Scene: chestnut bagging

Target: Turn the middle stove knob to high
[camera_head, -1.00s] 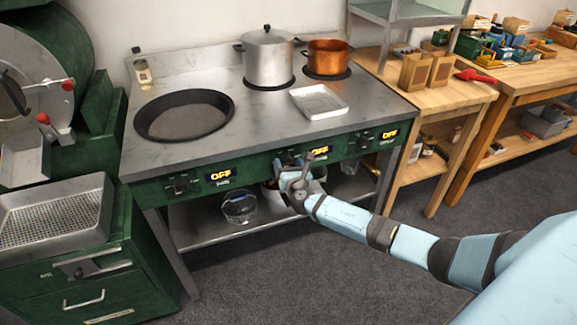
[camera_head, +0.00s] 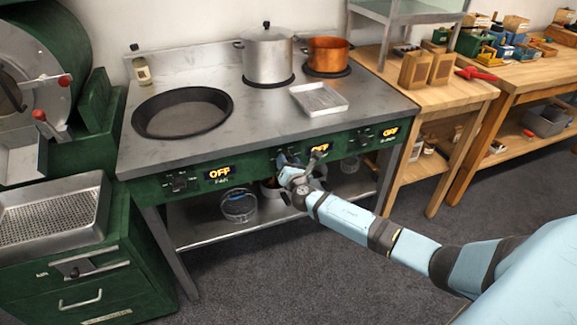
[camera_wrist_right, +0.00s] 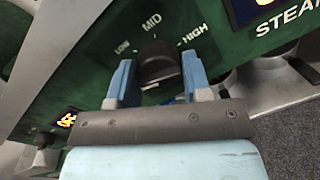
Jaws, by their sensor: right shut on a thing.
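The middle stove knob (camera_wrist_right: 157,62) is dark and round, with LOW, MID and HIGH printed above it in the right wrist view. A short white mark shows at its lower edge. My right gripper (camera_wrist_right: 155,80) is shut on it, one blue finger on each side. In the head view my right gripper (camera_head: 290,170) is at the stove's green front panel and covers the knob. The middle display (camera_head: 320,149) beside it reads OFF. My left gripper is in neither view.
The left knob (camera_head: 180,183) and right knob (camera_head: 366,139) sit on the same panel, their displays reading OFF. A steel pot (camera_head: 268,58), copper pot (camera_head: 326,55), dark pan (camera_head: 182,113) and white tray (camera_head: 320,99) stand on the stove top. A glass bowl (camera_head: 239,206) is on the shelf below.

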